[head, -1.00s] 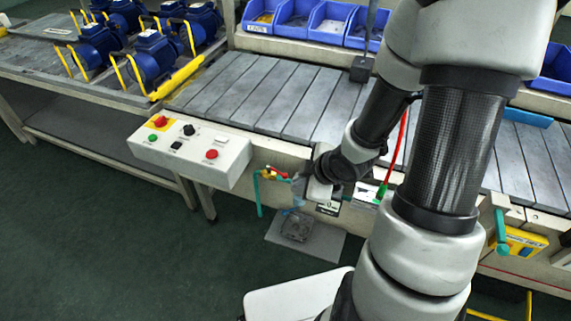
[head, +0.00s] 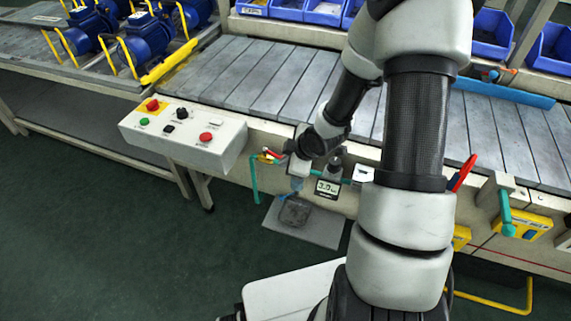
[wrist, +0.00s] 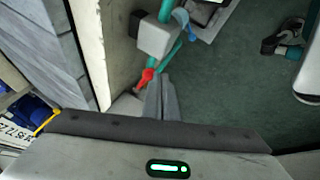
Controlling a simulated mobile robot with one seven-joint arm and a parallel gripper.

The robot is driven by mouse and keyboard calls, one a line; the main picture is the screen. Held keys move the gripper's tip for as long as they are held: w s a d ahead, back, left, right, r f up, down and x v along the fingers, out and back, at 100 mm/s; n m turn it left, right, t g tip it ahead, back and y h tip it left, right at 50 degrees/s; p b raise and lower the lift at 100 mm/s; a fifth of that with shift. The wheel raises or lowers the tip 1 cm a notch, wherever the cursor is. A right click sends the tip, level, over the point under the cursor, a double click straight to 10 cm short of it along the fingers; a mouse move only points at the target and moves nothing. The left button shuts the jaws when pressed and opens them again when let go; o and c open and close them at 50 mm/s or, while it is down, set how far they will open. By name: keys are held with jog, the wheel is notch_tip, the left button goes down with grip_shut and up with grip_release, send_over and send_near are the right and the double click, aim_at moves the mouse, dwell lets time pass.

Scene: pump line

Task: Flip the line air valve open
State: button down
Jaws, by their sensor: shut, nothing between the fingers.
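The line air valve has a small red handle (head: 274,155) on the teal air pipe (head: 255,180), under the conveyor edge just right of the control box. In the wrist view the red handle (wrist: 146,78) shows close beside the tips of my gripper (wrist: 162,82), on their left. Whether they touch I cannot tell. My gripper's fingers are shut and empty. In the head view my gripper (head: 297,186) is just right of the valve, its fingers partly hard to make out. The handle's exact angle to the pipe is too small to tell.
The control box (head: 184,135) with several buttons juts out at left. A grey plate (head: 322,229) lies on the floor below. In the wrist view a pale block (wrist: 156,37) sits on the pipe beyond the fingertips.

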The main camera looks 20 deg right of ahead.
jog(key=shift+w+d+r+p, duration=0.1)
jog(key=shift+w+d+p, duration=0.2)
jog(key=shift+d+p, duration=0.25)
jog(key=shift+w+d+r+p, duration=0.1)
jog(key=shift+w+d+p, duration=0.2)
jog(key=shift+d+p, duration=0.2)
jog(key=shift+w+d+f, duration=0.15)
jog(key=shift+f, duration=0.1)
